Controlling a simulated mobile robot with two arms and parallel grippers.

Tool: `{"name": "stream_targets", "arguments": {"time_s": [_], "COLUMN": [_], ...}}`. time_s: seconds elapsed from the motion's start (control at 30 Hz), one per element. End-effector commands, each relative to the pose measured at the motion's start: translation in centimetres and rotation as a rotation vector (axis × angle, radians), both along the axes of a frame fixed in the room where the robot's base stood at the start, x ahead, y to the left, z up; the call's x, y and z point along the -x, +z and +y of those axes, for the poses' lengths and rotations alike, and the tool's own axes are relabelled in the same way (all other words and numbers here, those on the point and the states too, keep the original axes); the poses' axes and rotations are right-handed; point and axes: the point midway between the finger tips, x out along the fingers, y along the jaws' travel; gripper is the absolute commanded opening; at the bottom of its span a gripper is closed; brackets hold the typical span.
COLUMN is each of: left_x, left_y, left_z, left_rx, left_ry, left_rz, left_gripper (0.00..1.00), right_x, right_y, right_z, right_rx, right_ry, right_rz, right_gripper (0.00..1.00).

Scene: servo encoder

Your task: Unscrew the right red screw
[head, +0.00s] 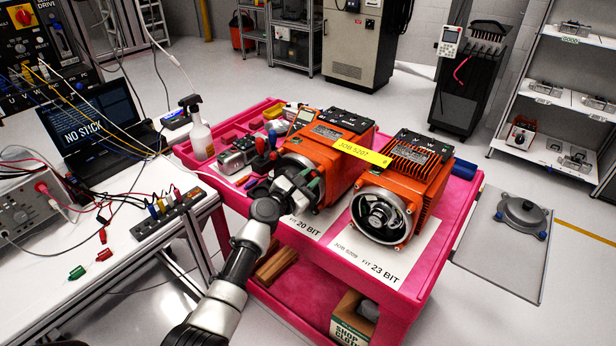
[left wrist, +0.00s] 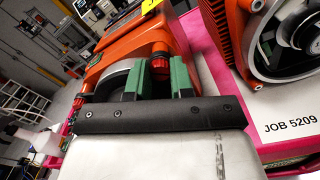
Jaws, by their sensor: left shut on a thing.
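The left orange servo motor (head: 330,150) sits on the pink cart above a "20 BIT" sheet. My left gripper (head: 303,184) is at its round front end. In the left wrist view, the green fingertips of my left gripper (left wrist: 160,80) are closed on the right red screw (left wrist: 160,67), with one pad on each side of it. The screw's lower part is hidden. Another red screw (left wrist: 81,98) shows to the left, outside the fingers, at the motor's edge. My right gripper is not in view.
A second orange motor (head: 405,185) with an open front stands close on the right, above a "23 BIT" sheet (head: 372,262). A spray bottle (head: 199,132) and a grey device (head: 237,155) stand on the cart (head: 427,268). A bench with cables is at left.

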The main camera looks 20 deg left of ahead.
Motion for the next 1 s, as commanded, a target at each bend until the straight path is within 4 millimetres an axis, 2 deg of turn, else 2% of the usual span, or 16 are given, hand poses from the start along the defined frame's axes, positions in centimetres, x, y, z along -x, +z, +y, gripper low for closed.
{"name": "stream_targets", "arguments": {"time_s": [0.03,0.7,0.73,0.77,0.8,1.0], "left_x": [-0.15,-0.18,-0.18,-0.18,-0.17,-0.09], "left_y": [0.56,0.58,0.59,0.58,0.54,0.29], "left_z": [-0.03,-0.02,-0.03,-0.02,-0.03,-0.01], "left_rx": [0.019,0.070,0.070,0.070,0.070,0.068], "left_ry": [0.002,0.001,0.001,0.001,0.000,0.000], "left_rz": [-0.002,0.015,0.015,0.015,0.016,0.020], "left_gripper": [0.00,0.00,0.27,0.31,0.34,0.34], "right_x": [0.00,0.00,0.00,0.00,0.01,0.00], "right_y": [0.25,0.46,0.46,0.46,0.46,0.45], "right_z": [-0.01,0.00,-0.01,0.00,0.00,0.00], "right_rx": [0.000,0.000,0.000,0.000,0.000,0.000], "right_ry": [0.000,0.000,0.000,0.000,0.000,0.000], "right_rz": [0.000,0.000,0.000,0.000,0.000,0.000], "right_gripper": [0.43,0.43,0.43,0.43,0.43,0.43]}}
